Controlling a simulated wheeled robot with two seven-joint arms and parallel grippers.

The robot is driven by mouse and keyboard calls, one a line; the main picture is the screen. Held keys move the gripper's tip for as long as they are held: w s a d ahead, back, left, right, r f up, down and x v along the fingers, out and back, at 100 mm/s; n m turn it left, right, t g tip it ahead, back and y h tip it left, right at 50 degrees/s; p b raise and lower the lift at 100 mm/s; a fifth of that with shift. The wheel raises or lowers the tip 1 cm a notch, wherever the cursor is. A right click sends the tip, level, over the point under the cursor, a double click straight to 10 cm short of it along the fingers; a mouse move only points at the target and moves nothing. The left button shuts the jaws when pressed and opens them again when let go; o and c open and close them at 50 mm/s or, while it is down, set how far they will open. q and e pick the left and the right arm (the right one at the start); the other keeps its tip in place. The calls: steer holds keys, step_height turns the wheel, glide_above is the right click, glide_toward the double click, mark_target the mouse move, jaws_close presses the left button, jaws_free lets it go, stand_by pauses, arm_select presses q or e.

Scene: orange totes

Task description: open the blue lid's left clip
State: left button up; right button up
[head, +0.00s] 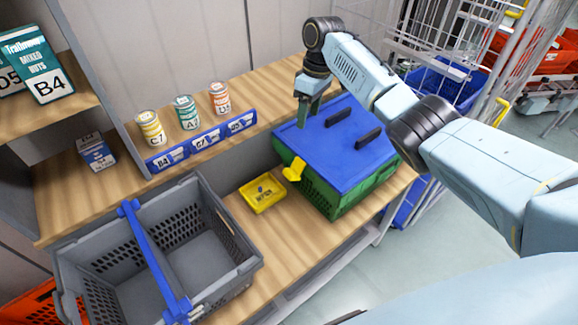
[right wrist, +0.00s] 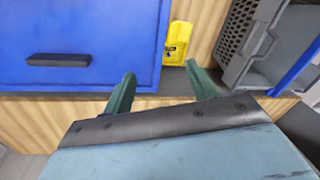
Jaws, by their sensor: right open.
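The blue lid (head: 335,135) sits on a green crate (head: 330,205) on the wooden bench, with two dark handles on top. Its yellow clip (head: 294,170) sticks out from the left side in the head view. My right gripper (head: 308,112) points down near the lid's back-left corner, behind the clip and apart from it. In the right wrist view the gripper (right wrist: 161,76) is open with nothing between its fingers, near the lid's (right wrist: 80,25) edge. A yellow patch there lies beyond the fingers; I cannot tell whether it includes the clip. My left gripper is out of view.
A yellow labelled tray (head: 263,192) lies left of the crate. A grey basket (head: 225,220) with a blue handle stands at the front left. Several cans stand behind a blue label rail (head: 200,140). A wire cart (head: 450,40) stands behind the arm.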

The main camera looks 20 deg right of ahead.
mark_target(289, 172)
steer(key=s+a+f+n+h, duration=0.15)
steer(key=s+a+n, duration=0.4)
steer(key=n, duration=0.85)
steer(key=f, duration=0.4)
steer(key=a+f, duration=0.1)
steer(key=f, duration=0.3)
steer(key=w+f, duration=0.1)
steer(key=f, duration=0.3)
steer(key=shift+w+a+f+p, duration=0.1)
steer(key=shift+a+f+p, duration=0.25)
steer(key=shift+f, duration=0.05)
steer(key=c, duration=1)
